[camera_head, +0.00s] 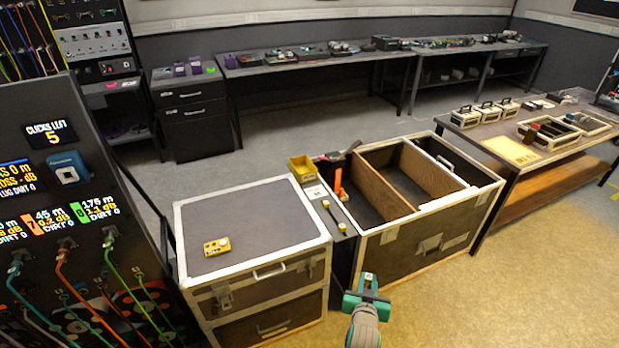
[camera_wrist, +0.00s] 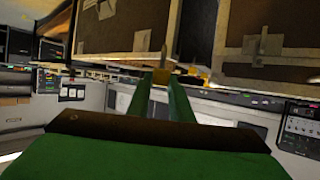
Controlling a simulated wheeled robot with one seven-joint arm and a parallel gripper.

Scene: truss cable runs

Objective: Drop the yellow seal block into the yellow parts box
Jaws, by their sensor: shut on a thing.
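The yellow parts box (camera_head: 303,169) is a small open bin at the back of the narrow dark shelf between the two cases. My gripper (camera_head: 368,283) shows teal in the head view, in front of the open case, low and well short of the box. In the wrist view my gripper (camera_wrist: 160,82) has its two green fingers close together on a small yellow block (camera_wrist: 160,77), which I take for the seal block. In the head view the block cannot be made out between the fingers.
A closed case (camera_head: 247,225) with a yellow handheld device (camera_head: 216,246) on top stands left of the shelf. The open divided case (camera_head: 430,258) stands right of it. An orange-handled tool (camera_head: 338,181) stands by the box. Floor at the right front is clear.

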